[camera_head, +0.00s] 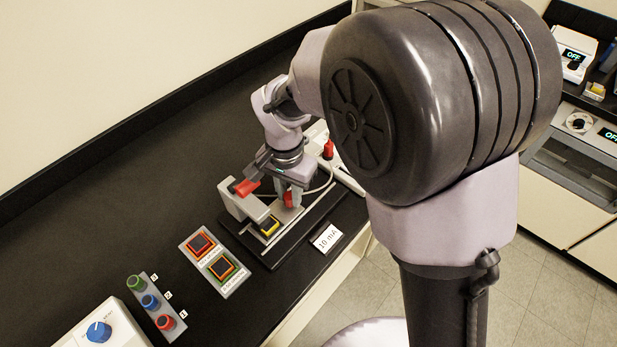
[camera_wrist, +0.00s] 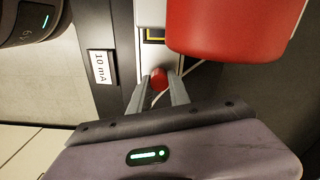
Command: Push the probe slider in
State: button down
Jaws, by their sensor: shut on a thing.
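The stylus profiler is a grey device on a dark base plate (camera_head: 262,250) on the black bench, partly hidden behind my arm. My gripper (camera_head: 289,194) is at its right part, pointing down. In the wrist view my gripper (camera_wrist: 159,84) has its two grey fingers on either side of a small red knob (camera_wrist: 158,76), shut on it. The red knob also shows between the fingers in the head view (camera_head: 289,200). I take this knob to be the probe slider's; the slider's track is mostly hidden.
A large red block (camera_wrist: 240,28) is close above my gripper in the wrist view. A yellow-edged dark square (camera_head: 269,226) lies on the profiler. A "10 mA" card (camera_head: 327,238) is at the bench's front edge. Framed square buttons (camera_head: 200,244) and a colored-button strip (camera_head: 151,302) stand left.

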aim_at(285, 210)
jog(key=shift+s+a, duration=0.5)
jog(key=shift+s, duration=0.1)
jog(key=c, duration=1.5)
grip_release()
jog(key=shift+c, duration=0.2)
jog(key=o, duration=0.3)
jog(key=shift+s+a, duration=0.1)
jog(key=shift+s, duration=0.05)
jog(key=shift+o, duration=0.2)
notch_tip(285, 210, up, 18)
jog(key=p, duration=0.6)
jog(key=shift+f, duration=0.25)
